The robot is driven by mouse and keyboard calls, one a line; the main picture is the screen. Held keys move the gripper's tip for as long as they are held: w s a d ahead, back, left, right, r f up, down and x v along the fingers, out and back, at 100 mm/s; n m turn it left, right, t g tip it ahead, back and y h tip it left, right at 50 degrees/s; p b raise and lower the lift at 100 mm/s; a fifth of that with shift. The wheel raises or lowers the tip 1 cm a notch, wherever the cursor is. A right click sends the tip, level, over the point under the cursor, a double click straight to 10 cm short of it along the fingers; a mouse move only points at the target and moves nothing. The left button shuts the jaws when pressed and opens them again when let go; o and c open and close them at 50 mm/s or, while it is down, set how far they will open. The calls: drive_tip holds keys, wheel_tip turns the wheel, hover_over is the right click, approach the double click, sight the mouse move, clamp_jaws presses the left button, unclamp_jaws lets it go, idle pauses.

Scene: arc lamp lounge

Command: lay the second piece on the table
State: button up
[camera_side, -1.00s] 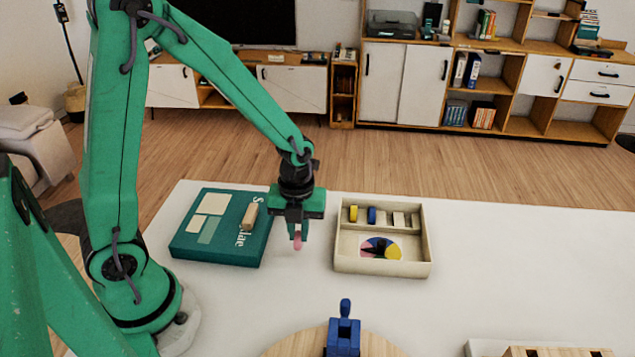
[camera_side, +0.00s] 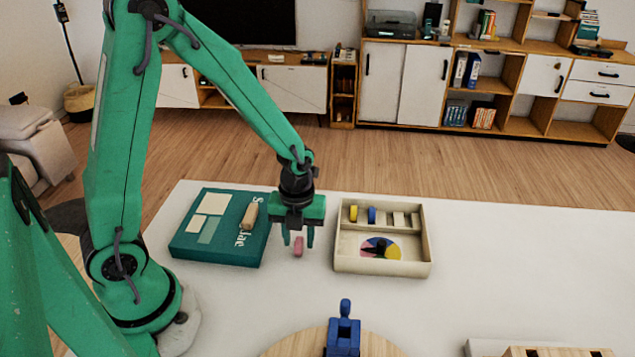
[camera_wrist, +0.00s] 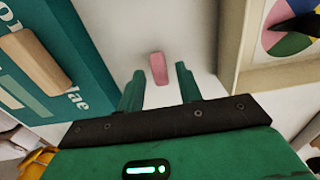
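A small pink piece (camera_side: 298,246) appears to rest on the white table (camera_side: 480,260), between the teal box and the cream tray. It also shows in the wrist view (camera_wrist: 159,68), against the white table top, just beyond my fingertips. My gripper (camera_side: 295,240) is directly over it with its two fingers spread to either side. In the wrist view my gripper (camera_wrist: 158,80) shows a clear gap between the fingers, and neither touches the piece. A tan wooden piece (camera_side: 250,216) lies on the teal box (camera_side: 212,257).
The cream tray (camera_side: 382,266) stands close on the right, with yellow and blue pieces in slots and a coloured dial. A round wooden board (camera_side: 295,345) with a blue object (camera_side: 343,335) is at the front.

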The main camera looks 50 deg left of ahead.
sight(299, 239)
drive_tip(key=shift+r, duration=0.1)
wheel_tip(299, 239, up, 12)
idle(0.9)
drive_tip(key=shift+r, duration=0.15)
idle(0.3)
drive_tip(key=s+r+n+t, duration=0.2)
drive_tip(key=s+r+n, duration=0.3)
drive_tip(key=n, duration=0.8)
drive_tip(key=s+a+r+n+t, duration=0.1)
drive_tip(key=s+r+n+t, duration=0.2)
drive_tip(key=n, duration=1.1)
drive_tip(key=shift+s+a+r+t, duration=0.2)
drive_tip(key=shift+s+r+t, duration=0.1)
drive_tip(key=shift+s+r, duration=0.7)
